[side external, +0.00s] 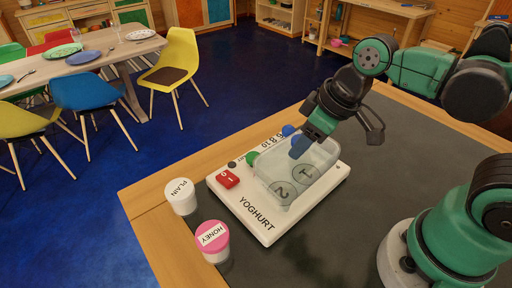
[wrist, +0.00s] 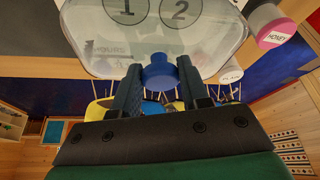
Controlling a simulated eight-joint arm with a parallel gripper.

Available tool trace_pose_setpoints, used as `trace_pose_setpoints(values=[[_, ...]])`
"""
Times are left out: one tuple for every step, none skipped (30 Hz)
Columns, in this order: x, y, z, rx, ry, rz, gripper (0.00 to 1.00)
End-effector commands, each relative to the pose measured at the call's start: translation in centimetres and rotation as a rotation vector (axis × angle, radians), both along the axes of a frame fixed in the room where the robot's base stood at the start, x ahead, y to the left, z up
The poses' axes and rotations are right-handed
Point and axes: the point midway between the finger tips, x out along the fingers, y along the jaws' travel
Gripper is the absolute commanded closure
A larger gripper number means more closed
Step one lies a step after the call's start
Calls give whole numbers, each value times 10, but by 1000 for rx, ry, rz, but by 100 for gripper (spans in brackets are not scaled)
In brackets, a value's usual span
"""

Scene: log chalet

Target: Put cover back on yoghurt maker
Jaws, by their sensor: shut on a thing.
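The yoghurt maker (side external: 262,226) is a white slab lettered YOGHURT on the wooden-edged table. Its clear cover (side external: 325,178) is over its right part, with circles marked 1 and 2 showing there. I cannot tell whether the cover rests on the base or is slightly above it. In the wrist view, the clear cover (wrist: 105,58) fills the upper middle, and its blue knob (wrist: 160,75) is between my two fingers. My gripper (wrist: 158,92) is shut on this knob. In the side view, my gripper (side external: 299,147) reaches down to the cover from the upper right.
A red switch (side external: 228,179) and a green knob (side external: 253,158) are on the base. A PLAIN jar (side external: 181,197) and a pink-lidded HONEY jar (side external: 213,241) stand left of it. Dark mat (side external: 430,145) is free to the right. The table's left edge is close to the jars.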

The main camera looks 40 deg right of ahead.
Motion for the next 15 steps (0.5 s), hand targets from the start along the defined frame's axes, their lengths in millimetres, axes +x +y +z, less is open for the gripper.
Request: trace_pose_setpoints(values=[[0, 0, -5, 0, 0, 0, 100], [0, 0, -7, 0, 0, 0, 100], [0, 0, -10, 0, 0, 0, 100], [0, 0, -11, 0, 0, 0, 100], [-1, 0, -12, 0, 0, 0, 100], [-1, 0, -13, 0, 0, 0, 100], [-1, 0, -13, 0, 0, 0, 100], [-1, 0, -13, 0, 0, 0, 100], [-1, 0, -13, 0, 0, 0, 100], [-1, 0, -13, 0, 0, 0, 100], [-1, 0, -13, 0, 0, 0, 100], [-1, 0, -13, 0, 0, 0, 100], [-1, 0, -13, 0, 0, 0, 100], [-1, 0, -14, 0, 0, 0, 100], [-1, 0, -15, 0, 0, 0, 100]])
